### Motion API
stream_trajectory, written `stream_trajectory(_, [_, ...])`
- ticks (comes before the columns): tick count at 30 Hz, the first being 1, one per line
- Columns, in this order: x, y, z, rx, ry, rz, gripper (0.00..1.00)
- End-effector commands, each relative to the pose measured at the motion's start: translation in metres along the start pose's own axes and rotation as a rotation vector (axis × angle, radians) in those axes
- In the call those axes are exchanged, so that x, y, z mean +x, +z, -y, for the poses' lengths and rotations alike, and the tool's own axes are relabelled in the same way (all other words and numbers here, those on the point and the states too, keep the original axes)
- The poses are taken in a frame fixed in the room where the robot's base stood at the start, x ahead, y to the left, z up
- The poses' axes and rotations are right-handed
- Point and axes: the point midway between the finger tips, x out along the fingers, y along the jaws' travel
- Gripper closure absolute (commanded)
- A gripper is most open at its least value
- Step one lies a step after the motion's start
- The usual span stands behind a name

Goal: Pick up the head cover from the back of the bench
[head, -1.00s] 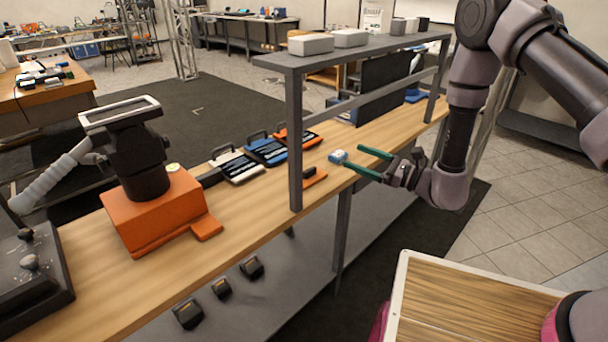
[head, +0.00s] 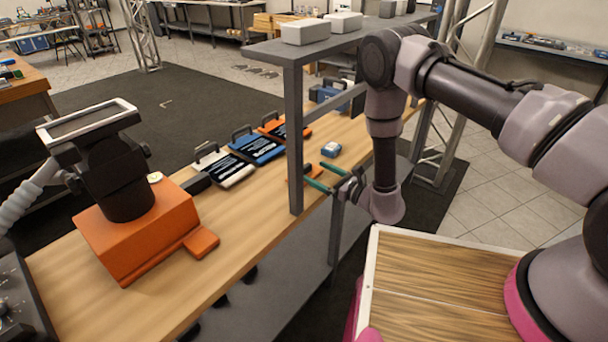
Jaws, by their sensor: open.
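My gripper (head: 313,172), with two green fingers, is open and empty at the bench's front edge. It is nearer to me than the block and apart from it. A flat orange piece (head: 295,174) lies by the fingertips, partly hidden by the shelf post.
The grey shelf (head: 276,48) with its front post (head: 294,140) stands over the bench, carrying grey boxes (head: 305,32). White, blue and orange cases (head: 257,149) line the back left. An orange-based device (head: 140,230) stands at left. Bare wood lies between it and the post.

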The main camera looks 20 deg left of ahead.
Motion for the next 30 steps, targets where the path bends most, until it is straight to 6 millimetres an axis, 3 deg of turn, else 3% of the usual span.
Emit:
stream_trajectory(10, [0.045,0.004,-0.006,-0.002,0.002,0.001,0.0])
stream_trajectory(19, [0.051,0.003,-0.005,0.0,0.0,-0.001,0.0])
stream_trajectory(20, [0.051,0.003,-0.005,0.0,0.0,-0.001,0.04])
stream_trajectory(26, [0.051,0.003,-0.005,0.0,0.0,-0.001,0.8])
stream_trajectory(27, [0.051,0.003,-0.005,0.0,0.0,-0.001,0.86])
stream_trajectory(30, [0.051,0.003,-0.005,0.0,0.0,-0.001,0.86])
